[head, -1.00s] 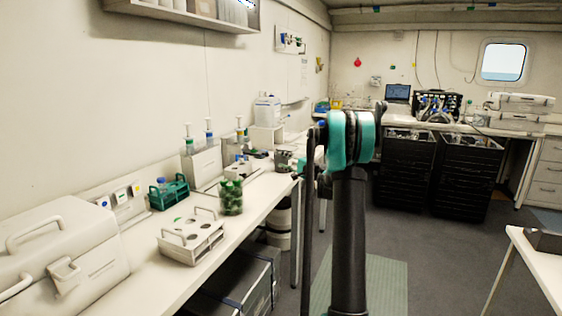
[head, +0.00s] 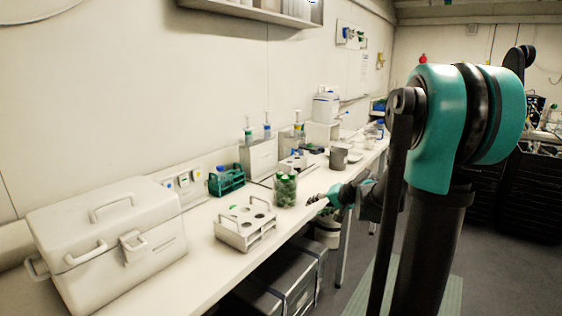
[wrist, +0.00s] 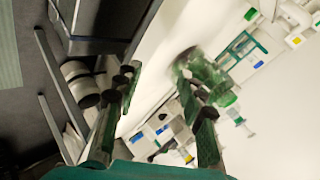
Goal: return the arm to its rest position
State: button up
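My gripper (head: 322,199) is at the front edge of the white bench, pointing left, just right of the glass jar with green-capped tubes (head: 286,190). In the wrist view my gripper (wrist: 158,98) has its two fingers spread, with only the pale bench showing between them. The jar (wrist: 207,72) appears blurred beyond the right finger, apart from the grip as far as I can see. My arm's elbow and links fill the right of the head view, and the upper arm stands raised.
On the bench are a white case (head: 105,240), a white tube rack (head: 245,228), a green rack (head: 226,181), pipettes on a stand (head: 259,155) and a metal cup (head: 338,158). Dark boxes (head: 285,278) stand under the bench.

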jog(key=s+d+f+n+g+h, duration=0.1)
jog(key=s+f, duration=0.3)
jog(key=s, duration=0.5)
jog(key=s+d+f+n+g+h, duration=0.1)
jog(key=s+d+f+h, duration=0.2)
jog(key=s, duration=0.7)
jog(key=s+d+f+n+g+h, duration=0.1)
jog(key=s+d+f+n+h, duration=0.1)
jog(key=s+f, duration=0.3)
jog(key=s, duration=0.4)
jog(key=shift+s+f+h, duration=0.25)
jog(key=shift+h, duration=0.05)
